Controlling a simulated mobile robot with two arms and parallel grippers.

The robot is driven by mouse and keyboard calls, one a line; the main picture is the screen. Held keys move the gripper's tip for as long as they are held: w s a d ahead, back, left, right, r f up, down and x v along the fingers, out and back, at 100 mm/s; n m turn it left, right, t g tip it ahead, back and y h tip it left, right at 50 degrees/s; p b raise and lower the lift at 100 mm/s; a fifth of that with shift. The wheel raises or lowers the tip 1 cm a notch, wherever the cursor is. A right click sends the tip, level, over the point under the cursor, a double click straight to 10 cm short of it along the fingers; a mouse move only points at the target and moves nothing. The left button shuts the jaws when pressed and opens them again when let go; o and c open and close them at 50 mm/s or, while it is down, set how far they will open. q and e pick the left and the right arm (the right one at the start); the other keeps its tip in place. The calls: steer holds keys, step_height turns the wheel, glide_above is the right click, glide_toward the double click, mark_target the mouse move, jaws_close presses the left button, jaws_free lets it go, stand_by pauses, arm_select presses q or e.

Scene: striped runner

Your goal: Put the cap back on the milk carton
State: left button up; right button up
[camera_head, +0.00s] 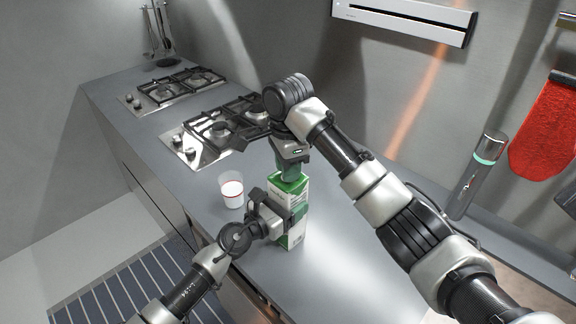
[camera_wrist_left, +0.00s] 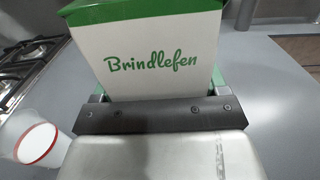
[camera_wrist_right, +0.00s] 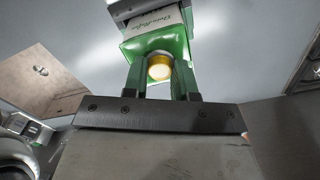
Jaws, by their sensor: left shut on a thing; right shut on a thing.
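The milk carton (camera_head: 297,232) stands upright on the grey counter, white with a green top. My left gripper (camera_head: 283,216) is shut around its body. In the left wrist view the carton (camera_wrist_left: 150,60) shows the word "Brindlefen" between the jaws. My right gripper (camera_head: 290,172) comes from above, close over the carton's green top. In the right wrist view its two fingers (camera_wrist_right: 160,78) are shut on a round, yellow-orange cap (camera_wrist_right: 160,68), with the green carton top just beyond it. Whether the cap touches the spout is hidden. In the head view the cap is hidden.
A clear cup with a red band (camera_head: 232,188) stands left of the carton, close to my left gripper. Gas hobs (camera_head: 205,135) lie farther back. A grey bottle with a teal band (camera_head: 480,175) is at the right. The counter in front of the carton (camera_head: 345,275) is clear.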

steer(key=m, duration=1)
steer(key=o, duration=0.9)
steer(key=shift+c, duration=0.2)
steer(key=shift+r, duration=2.25)
steer(key=shift+c, duration=0.4)
